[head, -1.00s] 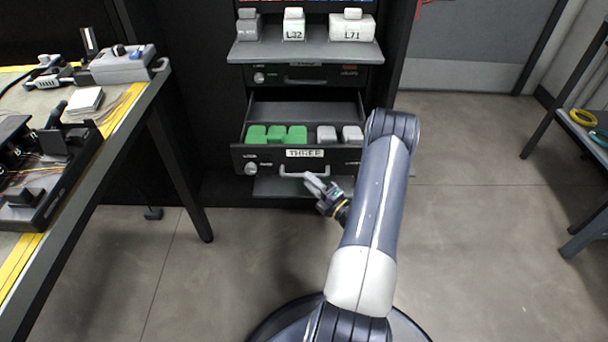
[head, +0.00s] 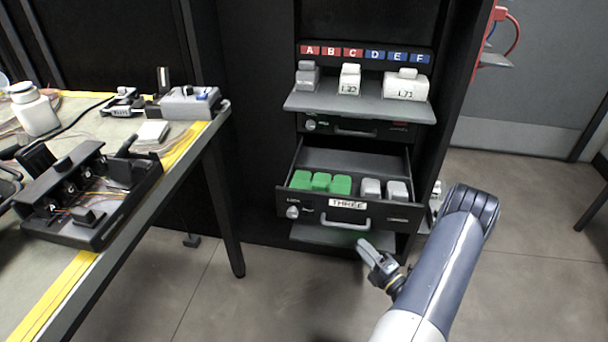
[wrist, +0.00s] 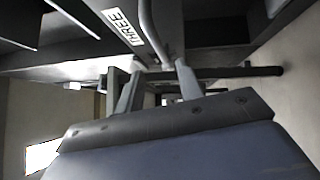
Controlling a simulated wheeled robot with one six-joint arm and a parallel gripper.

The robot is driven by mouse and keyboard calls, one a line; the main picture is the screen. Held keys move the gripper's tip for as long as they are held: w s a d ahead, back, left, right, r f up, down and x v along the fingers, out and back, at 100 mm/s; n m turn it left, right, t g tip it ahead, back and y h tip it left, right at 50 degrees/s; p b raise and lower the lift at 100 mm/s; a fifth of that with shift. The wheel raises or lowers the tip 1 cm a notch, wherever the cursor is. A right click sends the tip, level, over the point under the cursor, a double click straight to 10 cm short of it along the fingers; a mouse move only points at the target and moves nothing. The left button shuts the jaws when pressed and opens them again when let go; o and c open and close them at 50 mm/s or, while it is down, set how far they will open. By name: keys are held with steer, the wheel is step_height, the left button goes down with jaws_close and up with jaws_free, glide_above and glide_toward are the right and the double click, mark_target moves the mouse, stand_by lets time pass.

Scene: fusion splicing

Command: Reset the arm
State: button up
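My gripper (head: 368,248) hangs in front of and a little below the open drawer labelled THREE (head: 347,204), at the end of my bent arm. In the wrist view, the two fingers of my gripper (wrist: 155,75) stand apart with nothing between them, so it is open and empty. The drawer's handle (wrist: 150,25) and its THREE label show just above the fingers there. The gripper looks apart from the handle in the head view.
The drawer holds green blocks (head: 321,181) and grey blocks (head: 384,190). A shelf (head: 360,107) above carries labelled grey and white blocks. A workbench (head: 110,245) with a black tray of devices stands at the left. Open floor lies between bench and arm.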

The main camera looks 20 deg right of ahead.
mark_target(343, 225)
steer(key=b+x, duration=0.2)
steer(key=x, duration=0.8)
steer(key=shift+a, duration=0.1)
steer(key=shift+w+r, duration=0.1)
steer(key=shift+w, duration=0.05)
steer(key=shift+w+d, duration=0.2)
